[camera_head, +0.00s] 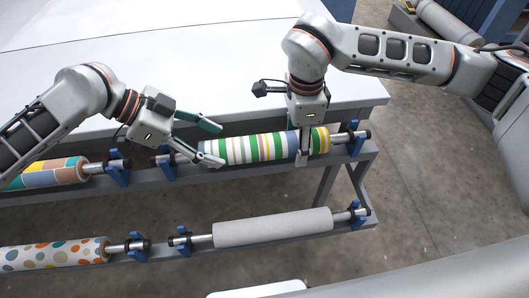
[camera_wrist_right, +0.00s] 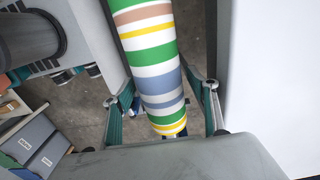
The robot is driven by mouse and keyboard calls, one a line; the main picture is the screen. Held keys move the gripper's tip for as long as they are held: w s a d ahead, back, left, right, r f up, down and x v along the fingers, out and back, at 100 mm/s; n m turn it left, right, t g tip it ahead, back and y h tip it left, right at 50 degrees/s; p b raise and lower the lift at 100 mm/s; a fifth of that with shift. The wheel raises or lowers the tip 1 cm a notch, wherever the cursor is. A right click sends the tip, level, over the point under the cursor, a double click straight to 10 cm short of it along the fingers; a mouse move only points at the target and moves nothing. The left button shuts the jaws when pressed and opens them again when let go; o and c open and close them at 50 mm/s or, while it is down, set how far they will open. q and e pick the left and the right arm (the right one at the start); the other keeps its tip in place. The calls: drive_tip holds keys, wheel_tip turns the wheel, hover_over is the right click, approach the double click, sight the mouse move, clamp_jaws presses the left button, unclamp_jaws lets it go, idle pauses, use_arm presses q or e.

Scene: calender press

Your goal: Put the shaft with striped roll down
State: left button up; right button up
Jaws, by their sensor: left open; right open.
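The shaft with striped roll (camera_head: 250,148), banded in green, white, yellow and blue-grey, lies level along the upper rail of the rack. Its bare shaft ends (camera_head: 340,138) appear to sit at blue brackets on both sides. My right gripper (camera_head: 306,150) is open, pointing down over the roll's right part. In the right wrist view, its fingers stand apart on either side of the striped roll (camera_wrist_right: 155,60). My left gripper (camera_head: 218,144) is open and empty at the roll's left end, fingers spread. The far finger of the right gripper is hidden in the head view.
The rack (camera_head: 205,180) also holds a colour-block roll (camera_head: 50,172) on the upper left, a dotted roll (camera_head: 55,254) and a plain grey roll (camera_head: 270,228) below. A white table (camera_head: 200,60) stands close behind. Grey floor is free on the right.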

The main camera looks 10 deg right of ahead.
use_arm(q)
drive_tip(key=v, duration=0.6)
drive_tip(key=shift+a+r, duration=0.15)
use_arm(e)
drive_tip(key=shift+r, duration=0.2)
wheel_tip(320, 180, up, 12)
drive_tip(key=shift+f, duration=0.15)
use_arm(q)
drive_tip(key=shift+s, duration=0.1)
